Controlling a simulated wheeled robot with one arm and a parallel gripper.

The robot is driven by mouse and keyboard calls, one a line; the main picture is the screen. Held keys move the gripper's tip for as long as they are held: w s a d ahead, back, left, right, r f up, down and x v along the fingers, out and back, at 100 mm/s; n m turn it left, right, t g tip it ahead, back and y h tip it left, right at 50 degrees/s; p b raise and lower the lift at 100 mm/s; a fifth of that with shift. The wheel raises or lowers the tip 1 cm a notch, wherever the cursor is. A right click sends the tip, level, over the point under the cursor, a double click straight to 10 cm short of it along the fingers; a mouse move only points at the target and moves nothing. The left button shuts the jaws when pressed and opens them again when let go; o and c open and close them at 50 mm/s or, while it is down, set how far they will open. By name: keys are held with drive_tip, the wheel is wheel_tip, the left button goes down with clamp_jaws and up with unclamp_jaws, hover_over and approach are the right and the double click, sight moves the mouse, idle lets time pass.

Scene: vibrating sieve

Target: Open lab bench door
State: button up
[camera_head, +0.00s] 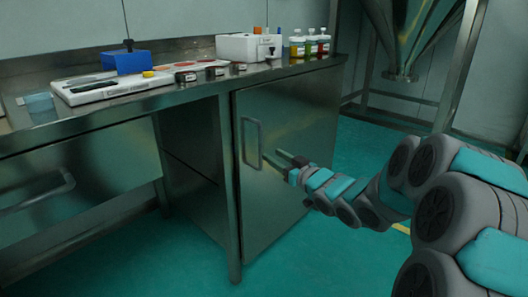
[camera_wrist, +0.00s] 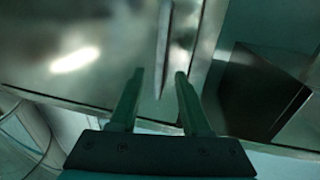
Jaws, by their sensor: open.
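The lab bench (camera_head: 185,100) is a metal bench with a cabinet door (camera_head: 290,120) under its right part. The door looks closed and has a vertical bar handle (camera_head: 244,142) near its left edge. My gripper (camera_head: 280,157) is just right of the handle, in front of the door. In the wrist view the two fingers (camera_wrist: 156,80) are spread, with the handle (camera_wrist: 163,50) standing between or just beyond their tips. Nothing is seen clamped. Whether a finger touches the handle cannot be told.
Left of the door is an open bay (camera_head: 190,150), then a drawer front (camera_head: 80,180) with its own handle. The benchtop holds a blue box (camera_head: 127,62), a white device (camera_head: 249,47) and several bottles (camera_head: 310,43). A metal hopper (camera_head: 405,40) stands behind at right. The floor in front is clear.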

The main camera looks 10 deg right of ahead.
sight(261, 148)
drive_tip(key=shift+x, duration=3.85)
drive_tip(key=shift+c, duration=0.2)
clamp_jaws()
